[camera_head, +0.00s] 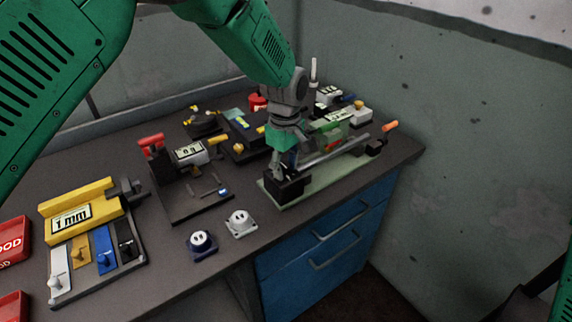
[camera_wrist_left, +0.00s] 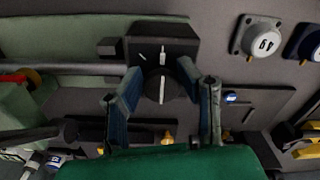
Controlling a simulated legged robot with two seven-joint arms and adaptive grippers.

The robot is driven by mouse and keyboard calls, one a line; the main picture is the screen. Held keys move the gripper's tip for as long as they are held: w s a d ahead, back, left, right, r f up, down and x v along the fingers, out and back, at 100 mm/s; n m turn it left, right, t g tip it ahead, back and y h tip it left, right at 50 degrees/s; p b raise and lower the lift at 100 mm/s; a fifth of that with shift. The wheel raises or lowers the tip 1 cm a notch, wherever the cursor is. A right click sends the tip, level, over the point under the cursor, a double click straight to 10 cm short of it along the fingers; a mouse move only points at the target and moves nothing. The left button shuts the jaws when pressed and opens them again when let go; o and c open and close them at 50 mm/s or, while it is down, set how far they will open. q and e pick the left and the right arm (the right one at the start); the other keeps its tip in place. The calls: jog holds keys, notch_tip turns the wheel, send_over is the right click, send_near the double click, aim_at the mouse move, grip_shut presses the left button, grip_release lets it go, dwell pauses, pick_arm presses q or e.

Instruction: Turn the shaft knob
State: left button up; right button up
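The shaft knob (camera_wrist_left: 161,86) is a black disc with a white line, on the face of a black block (camera_wrist_left: 178,42) with a white mark. The block (camera_head: 285,189) stands at the near end of a pale green base (camera_head: 312,186) in the head view, where my gripper hides the knob. My left gripper (camera_wrist_left: 159,72) is open, with its blue-padded fingers on either side of the knob; I cannot tell whether they touch it. It also shows in the head view (camera_head: 284,170). My right gripper is not in view.
A metal shaft (camera_head: 335,151) runs along the base. A black fixture with a red handle (camera_head: 151,140) and a yellow gauge (camera_head: 78,212) stand left. A grey wall (camera_head: 480,150) rises at the right.

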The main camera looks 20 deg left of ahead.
pick_arm(q)
jog(key=shift+w+a+r, duration=0.1)
jog(key=shift+w+a, duration=0.15)
jog(key=shift+a, duration=0.2)
jog(key=shift+r+m+p, duration=0.1)
jog(key=shift+m+p, duration=0.6)
jog(key=shift+m, duration=0.2)
jog(key=shift+w+m+p, duration=0.1)
jog(key=shift+m+p, duration=0.3)
jog(key=shift+m, duration=0.3)
jog(key=shift+m+p, duration=0.55)
jog(key=shift+m, duration=0.65)
jog(key=shift+w+m+p, duration=0.1)
jog(key=shift+m+p, duration=0.35)
jog(key=shift+m, duration=1.15)
